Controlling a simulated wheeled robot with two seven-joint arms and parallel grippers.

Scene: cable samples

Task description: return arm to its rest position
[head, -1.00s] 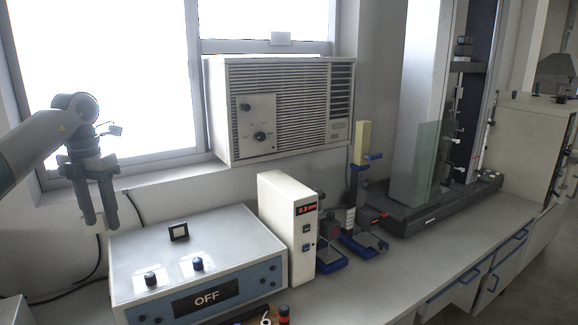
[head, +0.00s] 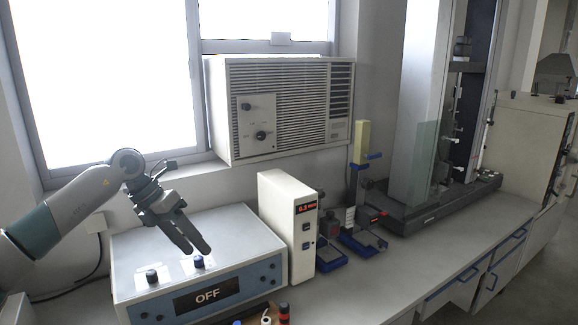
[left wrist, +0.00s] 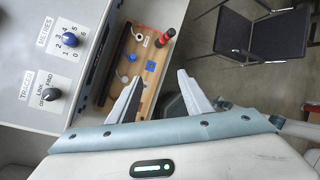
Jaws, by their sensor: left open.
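My left arm reaches in from the left in the head view. Its dark left gripper (head: 197,249) is open and empty, tilted down to the right over the grey instrument box (head: 135,248) marked OFF. The gripper hides part of the box's top. In the left wrist view, the two fingers (left wrist: 158,77) are spread apart with nothing between them. Beyond them lies a wooden board (left wrist: 148,98) with a red and black cylinder (left wrist: 165,38), a white ring and a blue square. My right gripper is in neither view.
The box's knobs (left wrist: 70,39) face the left wrist camera. A white meter (head: 287,225) stands right of the box, with blue-based stands (head: 362,245) beyond. An air conditioner (head: 290,110) hangs at the window. The bench front on the right is clear. A dark chair (left wrist: 256,35) stands on the floor.

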